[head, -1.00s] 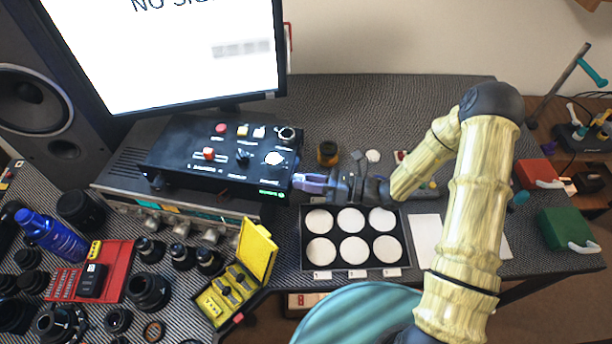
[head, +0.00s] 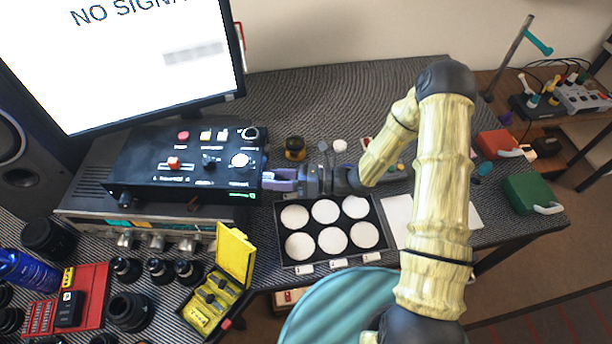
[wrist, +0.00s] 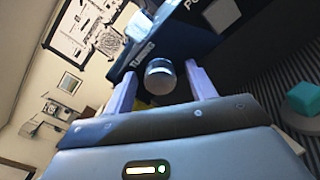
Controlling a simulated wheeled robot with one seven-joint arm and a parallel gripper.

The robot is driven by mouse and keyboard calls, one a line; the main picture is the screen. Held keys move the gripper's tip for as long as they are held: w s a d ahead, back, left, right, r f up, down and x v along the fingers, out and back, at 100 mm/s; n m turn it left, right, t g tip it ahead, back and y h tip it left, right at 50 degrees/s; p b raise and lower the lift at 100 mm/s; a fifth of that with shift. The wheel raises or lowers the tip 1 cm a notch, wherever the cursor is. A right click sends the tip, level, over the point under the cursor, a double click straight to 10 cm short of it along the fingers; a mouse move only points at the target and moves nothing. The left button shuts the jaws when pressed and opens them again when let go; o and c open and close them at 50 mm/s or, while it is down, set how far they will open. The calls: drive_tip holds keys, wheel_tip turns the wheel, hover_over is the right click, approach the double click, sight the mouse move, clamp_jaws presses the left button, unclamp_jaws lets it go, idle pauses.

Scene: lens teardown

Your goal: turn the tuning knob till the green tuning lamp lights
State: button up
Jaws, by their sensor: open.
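The black control box (head: 130,165) stands on a grey unit at the left of the bench, with several knobs and buttons on top. In the wrist view a round silvery knob (wrist: 160,78) sits beside the label "TUNING" on the box's dark blue face (wrist: 180,35). My gripper (head: 268,180) is at the box's right end; its purple fingers are open, one on each side of the knob in the wrist view (wrist: 157,82). I cannot tell whether they touch it. A small green light (head: 243,195) shows low on the box's front right; I cannot tell whether it is the tuning lamp.
A black tray (head: 283,240) with white round pads lies just in front of my gripper. A yellow open case (head: 235,255) stands in front of the box. A monitor (head: 150,60) reading "NO SIGNAL" stands behind it. A small dark jar (head: 295,148) is behind my gripper.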

drive_tip(key=d+b, duration=0.2)
drive_tip(key=d, duration=1.5)
drive_tip(key=shift+w+d, duration=0.15)
drive_tip(key=shift+d, duration=0.1)
drive_tip(key=shift+a, duration=0.1)
drive_tip(key=s+d+r+n+g+h+p, duration=0.2)
drive_tip(key=s+r+n+g+h, duration=0.15)
drive_tip(key=s+n+h, duration=0.7)
drive_tip(key=w+d+r+n+t+h+p, duration=0.1)
drive_tip(key=d+r+n+t+h, duration=0.5)
drive_tip(key=n, duration=0.8)
wheel_tip(320, 180, up, 3)
drive_tip(key=shift+w+f+h+p, duration=0.1)
drive_tip(key=shift+w+h+p, duration=0.25)
drive_tip(key=shift+w+h, duration=0.45)
